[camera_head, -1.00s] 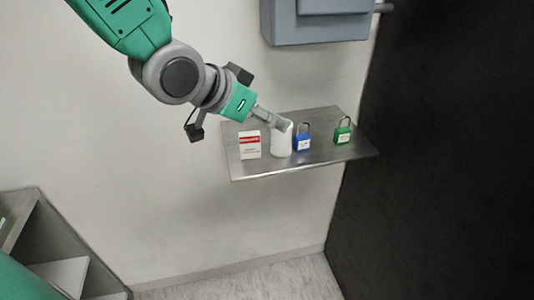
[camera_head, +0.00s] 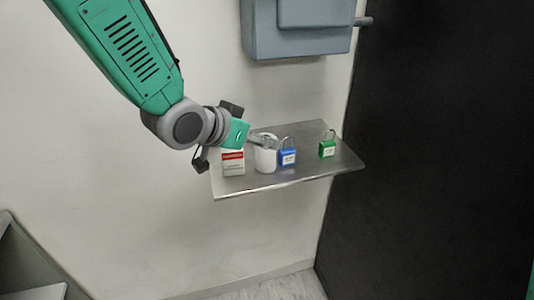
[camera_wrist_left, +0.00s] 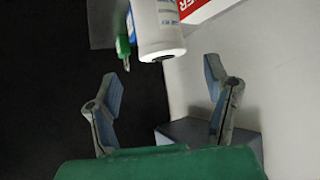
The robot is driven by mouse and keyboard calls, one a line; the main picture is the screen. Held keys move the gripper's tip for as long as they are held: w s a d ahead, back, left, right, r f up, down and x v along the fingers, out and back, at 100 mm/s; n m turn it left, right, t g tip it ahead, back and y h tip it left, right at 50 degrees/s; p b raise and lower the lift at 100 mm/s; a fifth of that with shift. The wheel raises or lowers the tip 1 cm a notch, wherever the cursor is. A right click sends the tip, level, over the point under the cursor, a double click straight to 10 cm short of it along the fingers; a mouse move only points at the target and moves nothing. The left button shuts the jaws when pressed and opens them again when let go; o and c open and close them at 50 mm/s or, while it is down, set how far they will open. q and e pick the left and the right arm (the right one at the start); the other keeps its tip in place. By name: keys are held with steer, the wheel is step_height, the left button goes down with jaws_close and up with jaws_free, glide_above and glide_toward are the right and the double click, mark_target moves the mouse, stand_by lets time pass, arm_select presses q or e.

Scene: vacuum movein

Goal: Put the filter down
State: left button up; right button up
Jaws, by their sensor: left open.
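The filter (camera_head: 265,158) is a white cylinder standing upright on the metal shelf (camera_head: 290,180), between a white-and-red box and a blue padlock. My left gripper (camera_head: 264,139) is at the filter's upper part in the head view and partly covers its top. In the left wrist view the filter (camera_wrist_left: 158,28) shows its white side, a blue label and a dark hole in its end. My left gripper's fingers (camera_wrist_left: 162,85) are spread wide there, with nothing between them, and the filter lies just beyond the tips. My right gripper is not in view.
The white-and-red box (camera_head: 233,163) stands left of the filter. The blue padlock (camera_head: 287,156) is close on its right, and a green padlock (camera_head: 327,148) is farther right. A grey wall box (camera_head: 300,30) hangs above. A black surface (camera_head: 430,150) bounds the right side.

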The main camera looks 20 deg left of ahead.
mark_target(265, 163)
arm_select(q)
steer(key=w+f, duration=0.3)
steer(key=shift+w+d+f, duration=0.1)
steer(key=shift+w+d, duration=0.05)
steer(key=shift+w, duration=0.1)
steer(key=shift+w+d, duration=0.1)
steer(key=shift+d, duration=0.65)
steer(key=shift+a, duration=0.2)
steer(key=c, duration=1)
steer(key=shift+a, duration=0.4)
steer(key=c, duration=0.5)
